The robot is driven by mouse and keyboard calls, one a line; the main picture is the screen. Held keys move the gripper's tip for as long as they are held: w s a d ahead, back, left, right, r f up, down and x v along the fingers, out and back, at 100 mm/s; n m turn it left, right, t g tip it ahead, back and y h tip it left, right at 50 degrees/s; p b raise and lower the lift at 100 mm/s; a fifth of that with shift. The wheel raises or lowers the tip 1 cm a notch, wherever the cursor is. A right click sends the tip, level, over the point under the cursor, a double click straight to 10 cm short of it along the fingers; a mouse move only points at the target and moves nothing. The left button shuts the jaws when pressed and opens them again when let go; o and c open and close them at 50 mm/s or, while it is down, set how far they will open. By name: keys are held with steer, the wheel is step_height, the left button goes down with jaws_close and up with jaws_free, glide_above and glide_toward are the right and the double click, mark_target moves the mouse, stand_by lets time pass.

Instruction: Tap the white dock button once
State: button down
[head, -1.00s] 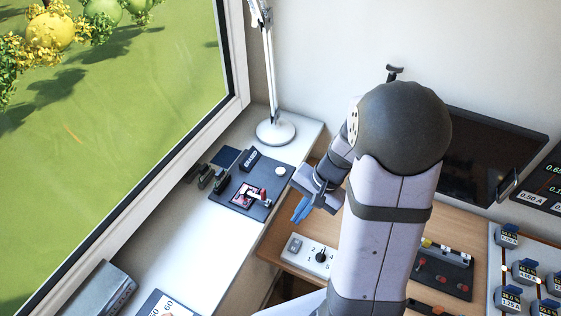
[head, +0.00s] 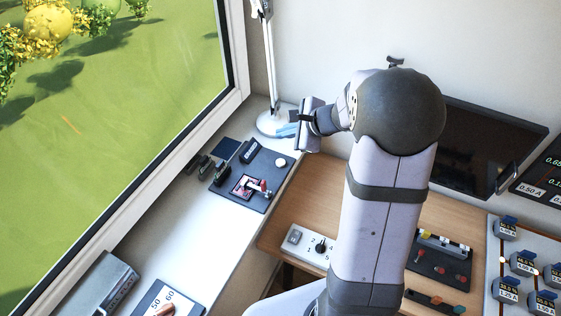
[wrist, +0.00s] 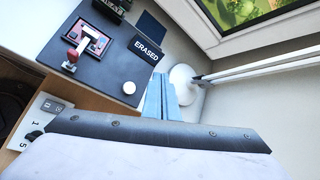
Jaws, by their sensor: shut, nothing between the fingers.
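The white dock button (head: 280,162) is a small round knob at the back right corner of a dark dock pad (head: 251,199) on the white window sill. In the wrist view the white button (wrist: 129,87) lies just left of my fingers, with a visible gap between them. My gripper (head: 286,130), with light blue fingers, is shut and empty, in front of the lamp base and beyond the button in the head view. In the wrist view the fingers of my gripper (wrist: 160,97) lie together. Their height above the sill is hard to tell.
The pad also carries an "ERASED" block (wrist: 146,50) and a red-knobbed lever (wrist: 70,62) over a picture card. A white lamp (head: 268,122) stands close beyond my gripper. A switch box (head: 307,245) and a dark control panel (head: 440,262) sit on the wooden desk.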

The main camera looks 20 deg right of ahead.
steer(key=shift+f, duration=0.15)
steer(key=b, duration=0.6)
glide_above(284, 164)
step_height(284, 164, down, 7)
steer(key=shift+r, duration=0.15)
steer(key=shift+f+b, duration=0.8)
steer(key=shift+f, duration=0.1)
steer(key=shift+f+b, duration=0.9)
steer(key=shift+b, duration=0.2)
stand_by(2.0)
steer(key=shift+r, duration=0.15)
steer(key=shift+r+p, duration=0.7)
steer(key=shift+r, duration=0.05)
steer(key=shift+r+p, duration=2.1)
steer(key=shift+r, duration=0.45)
